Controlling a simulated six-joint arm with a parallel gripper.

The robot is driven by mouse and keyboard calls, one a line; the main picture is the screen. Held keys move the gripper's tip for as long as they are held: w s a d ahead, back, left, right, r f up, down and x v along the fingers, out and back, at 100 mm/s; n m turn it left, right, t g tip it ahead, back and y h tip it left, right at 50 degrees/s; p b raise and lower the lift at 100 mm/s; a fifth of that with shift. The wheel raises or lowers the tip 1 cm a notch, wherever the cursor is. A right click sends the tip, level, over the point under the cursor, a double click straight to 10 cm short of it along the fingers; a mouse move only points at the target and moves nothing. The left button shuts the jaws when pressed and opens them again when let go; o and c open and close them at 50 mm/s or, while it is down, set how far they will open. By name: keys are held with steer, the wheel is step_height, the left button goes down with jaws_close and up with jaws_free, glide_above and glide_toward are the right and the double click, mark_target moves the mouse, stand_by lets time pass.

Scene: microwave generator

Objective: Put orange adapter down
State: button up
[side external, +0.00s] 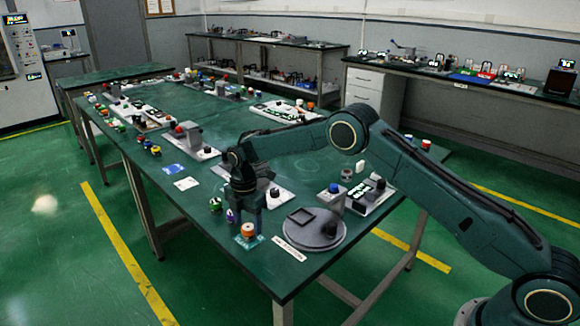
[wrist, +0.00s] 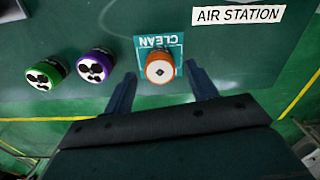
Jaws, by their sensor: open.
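The orange adapter (wrist: 160,68) stands on the teal card marked CLEAN (wrist: 144,48) in the wrist view. It also shows in the side view (side external: 249,230), near the table's front-left edge, on the light-blue card (side external: 240,242). My gripper (wrist: 161,80) is open, with one finger on each side of the adapter and a gap to both. In the side view my gripper (side external: 245,213) points down just above the adapter.
A purple adapter (wrist: 94,66) and a green adapter (wrist: 45,74) stand left of the card. An AIR STATION label (wrist: 238,15) lies at upper right. A round grey plate (side external: 315,230) with a dark knob stands to the right. The table edge is close by.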

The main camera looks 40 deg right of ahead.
step_height(320, 180, up, 11)
stand_by(0.5)
steer(key=shift+r, duration=0.1)
stand_by(0.4)
step_height(320, 180, up, 12)
steer(key=m+t, duration=0.1)
steer(key=m, duration=0.3)
glide_above(250, 227)
steer(key=s+d, duration=0.2)
steer(key=s, duration=0.5)
steer(key=s+d+r+m+t, duration=0.2)
steer(key=s+r+m, duration=0.3)
steer(key=s+r, duration=0.45)
steer(key=s+d+f+m+t, duration=0.1)
steer(key=s+m, duration=0.4)
steer(key=s, duration=0.8)
steer(key=s+d+f+m+t, duration=0.1)
steer(key=s+f+m, duration=0.3)
steer(key=s, duration=0.9)
steer(key=shift+s+d+m+t, duration=0.35)
steer(key=shift+d+m, duration=0.2)
steer(key=shift+m, duration=0.35)
